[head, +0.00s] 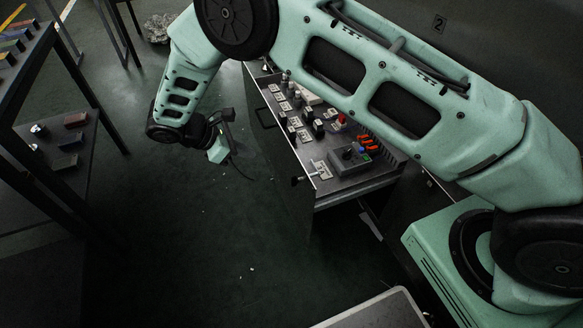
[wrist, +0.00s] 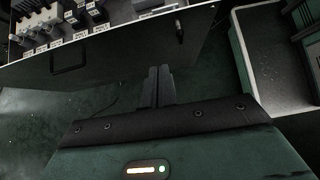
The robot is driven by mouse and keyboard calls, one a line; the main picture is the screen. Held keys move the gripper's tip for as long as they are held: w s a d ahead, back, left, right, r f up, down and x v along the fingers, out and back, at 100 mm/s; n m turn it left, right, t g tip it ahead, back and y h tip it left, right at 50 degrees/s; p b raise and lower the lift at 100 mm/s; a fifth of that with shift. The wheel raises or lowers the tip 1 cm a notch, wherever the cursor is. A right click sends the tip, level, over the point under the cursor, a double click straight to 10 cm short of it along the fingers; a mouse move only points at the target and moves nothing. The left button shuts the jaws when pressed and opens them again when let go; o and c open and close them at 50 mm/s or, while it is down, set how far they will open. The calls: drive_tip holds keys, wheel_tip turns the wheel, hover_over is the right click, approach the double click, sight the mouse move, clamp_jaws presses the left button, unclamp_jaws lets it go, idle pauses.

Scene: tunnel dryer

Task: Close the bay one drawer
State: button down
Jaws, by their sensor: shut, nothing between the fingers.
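An open drawer (head: 308,165) stands out from the dark cabinet in the middle of the head view. Its tray holds labelled switches, red and orange parts and a grey control box. The drawer's front has a dark loop handle (head: 263,112), which also shows in the wrist view (wrist: 70,56). A small dark knob (wrist: 180,32) is near the front's other end. My gripper (wrist: 158,86) is shut and empty, its fingertips overlapping the drawer front's lower edge in the wrist view. In the head view my gripper (head: 222,140) is left of the front, with a gap between.
A dark rack (head: 95,120) with several small blocks stands at the left. A pale-rimmed container (head: 375,308) is at the bottom. Floor between rack and drawer looks clear. A light-rimmed bin (wrist: 238,50) is at the wrist view's right.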

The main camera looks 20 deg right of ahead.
approach(296, 162)
wheel_tip(296, 162, down, 5)
drive_tip(key=shift+d+r+b, duration=0.2)
drive_tip(key=shift+d+b, duration=0.05)
drive_tip(key=shift+d, duration=0.75)
drive_tip(key=shift+d+r+b, duration=0.2)
drive_tip(key=shift+d, duration=0.75)
drive_tip(key=d+p, duration=0.3)
drive_tip(key=d, duration=2.4)
drive_tip(key=shift+d+p, duration=0.3)
drive_tip(key=shift+a, duration=0.1)
